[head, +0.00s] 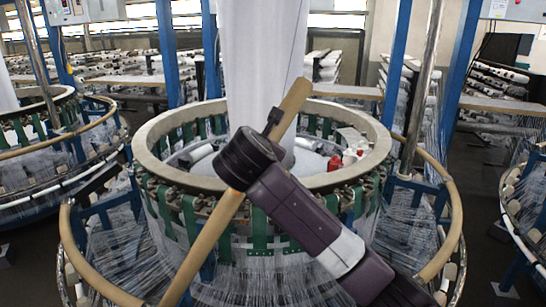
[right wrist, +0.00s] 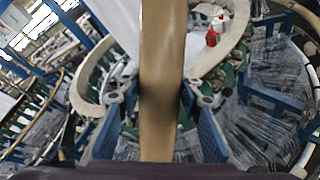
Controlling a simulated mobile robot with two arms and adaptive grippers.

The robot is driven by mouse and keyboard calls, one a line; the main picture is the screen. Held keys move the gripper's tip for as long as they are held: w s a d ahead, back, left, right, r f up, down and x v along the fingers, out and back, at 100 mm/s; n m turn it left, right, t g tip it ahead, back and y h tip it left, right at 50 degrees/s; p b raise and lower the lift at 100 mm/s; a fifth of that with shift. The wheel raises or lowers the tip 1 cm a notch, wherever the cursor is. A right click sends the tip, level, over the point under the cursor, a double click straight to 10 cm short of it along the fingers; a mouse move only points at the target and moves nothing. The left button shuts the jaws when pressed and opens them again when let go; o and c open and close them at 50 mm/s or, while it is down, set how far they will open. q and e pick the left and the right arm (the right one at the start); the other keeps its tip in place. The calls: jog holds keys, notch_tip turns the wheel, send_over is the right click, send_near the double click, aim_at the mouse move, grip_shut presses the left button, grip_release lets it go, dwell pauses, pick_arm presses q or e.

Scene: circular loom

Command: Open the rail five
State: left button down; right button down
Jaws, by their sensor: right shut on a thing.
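A tan rail (head: 205,236) runs diagonally across the middle of the head view, from the bottom left up in front of the loom's pale ring (head: 150,137). My right gripper (head: 277,127) is shut on this rail, and my right arm comes in from the lower right. In the right wrist view the rail (right wrist: 163,45) stands upright between the two fingers of my right gripper (right wrist: 160,105). My wrist hides part of the rail in the head view. No number shows on the rail, so I cannot tell which one it is. My left gripper is not in view.
Curved tan rails stand around the loom at the left (head: 84,258) and right (head: 447,185). Blue posts (head: 396,60) rise behind it, and white fabric (head: 255,55) hangs at its centre. A red container (head: 336,163) sits inside the ring. Another loom stands at the left.

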jog(key=shift+w+a, duration=0.1)
jog(key=shift+a, duration=0.25)
jog(key=c, duration=1.4)
grip_release()
jog(key=shift+o, duration=0.2)
jog(key=shift+r, duration=0.1)
jog(key=v, duration=1.1)
jog(key=shift+s, duration=0.35)
jog(key=shift+a+r, duration=0.1)
jog(key=shift+r, duration=0.05)
